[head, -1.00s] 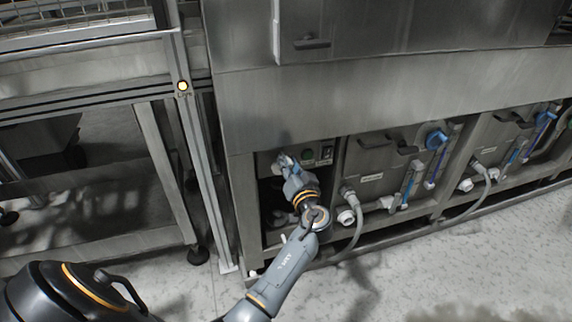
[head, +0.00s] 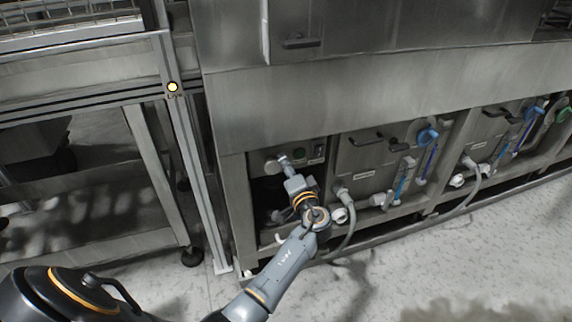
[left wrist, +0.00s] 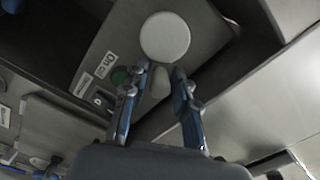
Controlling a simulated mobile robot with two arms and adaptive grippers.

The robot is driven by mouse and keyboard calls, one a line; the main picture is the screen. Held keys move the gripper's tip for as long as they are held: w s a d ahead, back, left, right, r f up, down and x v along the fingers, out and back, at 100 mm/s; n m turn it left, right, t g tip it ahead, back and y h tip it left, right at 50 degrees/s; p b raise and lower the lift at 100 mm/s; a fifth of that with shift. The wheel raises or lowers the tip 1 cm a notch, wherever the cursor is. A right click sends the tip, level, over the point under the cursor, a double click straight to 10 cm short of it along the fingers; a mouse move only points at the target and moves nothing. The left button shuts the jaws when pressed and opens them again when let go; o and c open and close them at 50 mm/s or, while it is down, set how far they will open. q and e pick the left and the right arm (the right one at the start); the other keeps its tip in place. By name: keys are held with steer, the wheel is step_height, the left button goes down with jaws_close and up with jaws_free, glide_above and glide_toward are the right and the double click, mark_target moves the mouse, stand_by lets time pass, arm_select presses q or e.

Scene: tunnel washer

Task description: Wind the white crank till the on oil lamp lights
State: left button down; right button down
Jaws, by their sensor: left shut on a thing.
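The white crank shows in the left wrist view as a pale round disc (left wrist: 165,37) with a short part reaching down between my fingertips. My left gripper (left wrist: 161,74) is shut on this part, its blue fingers on either side. In the head view my left gripper (head: 284,160) is at the small control panel, low on the machine's left end, and largely covers the crank. A dark green round lamp (left wrist: 120,75) sits beside the crank, next to small labels; it looks unlit. It also shows in the head view (head: 299,154). My right gripper is not in view.
Right of the panel are steel tank fronts (head: 367,160) with blue-topped tubes, white fittings and a hose (head: 350,232). A dark opening lies under the panel. The floor in front is clear.

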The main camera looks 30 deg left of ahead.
arm_select(q)
steer(key=shift+a+r, duration=0.15)
steer(key=c, duration=1.2)
jaws_free()
steer(key=shift+s+d, duration=0.15)
steer(key=shift+d, duration=0.1)
steer(key=v, duration=1.1)
steer(key=shift+d, duration=0.2)
steer(key=shift+s, duration=0.15)
